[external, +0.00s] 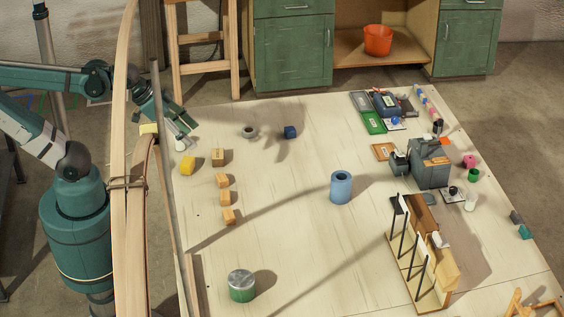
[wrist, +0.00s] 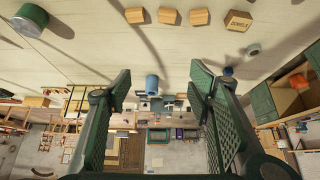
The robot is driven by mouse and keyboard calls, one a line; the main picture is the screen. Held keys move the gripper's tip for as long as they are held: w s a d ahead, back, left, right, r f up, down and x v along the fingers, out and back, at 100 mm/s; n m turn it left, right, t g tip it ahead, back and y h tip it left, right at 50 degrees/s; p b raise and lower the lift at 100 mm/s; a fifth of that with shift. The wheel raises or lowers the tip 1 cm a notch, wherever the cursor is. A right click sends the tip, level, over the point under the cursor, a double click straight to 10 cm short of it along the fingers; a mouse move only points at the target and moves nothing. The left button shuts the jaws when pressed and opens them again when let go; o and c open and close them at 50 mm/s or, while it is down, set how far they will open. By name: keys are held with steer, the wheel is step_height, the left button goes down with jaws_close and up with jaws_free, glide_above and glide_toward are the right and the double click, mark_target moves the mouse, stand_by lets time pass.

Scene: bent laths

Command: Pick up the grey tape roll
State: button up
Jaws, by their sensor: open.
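The grey tape roll (external: 249,132) lies on the pale table in the external view, left of a dark blue cube. It also shows at the upper right of the wrist view (wrist: 253,50), near a wooden block with lettering. My gripper (external: 186,132) is at the table's left side, to the left of the tape roll and apart from it. In the wrist view my gripper (wrist: 163,86) has its two fingers spread wide with nothing between them. The tape roll is outside the right finger there. The bent laths partly cover my arm in the external view.
Tall bent laths (external: 128,220) stand along the table's left side. A yellow cube (external: 188,166) and several wooden blocks (external: 222,181) lie below my gripper. The dark blue cube (external: 290,132) is right of the roll. A blue cylinder (external: 341,188) stands mid-table, with free surface around it.

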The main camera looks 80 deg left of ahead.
steer(key=w, duration=0.1)
steer(key=n+g+p, duration=0.6)
steer(key=n+g, duration=0.1)
steer(key=n, duration=1)
glide_above(249, 130)
step_height(249, 130, down, 20)
steer(key=shift+w+d+f, duration=0.1)
steer(key=shift+w+d, duration=0.05)
steer(key=shift+a+f, duration=0.25)
steer(key=shift+f, duration=0.1)
steer(key=shift+f, duration=1.2)
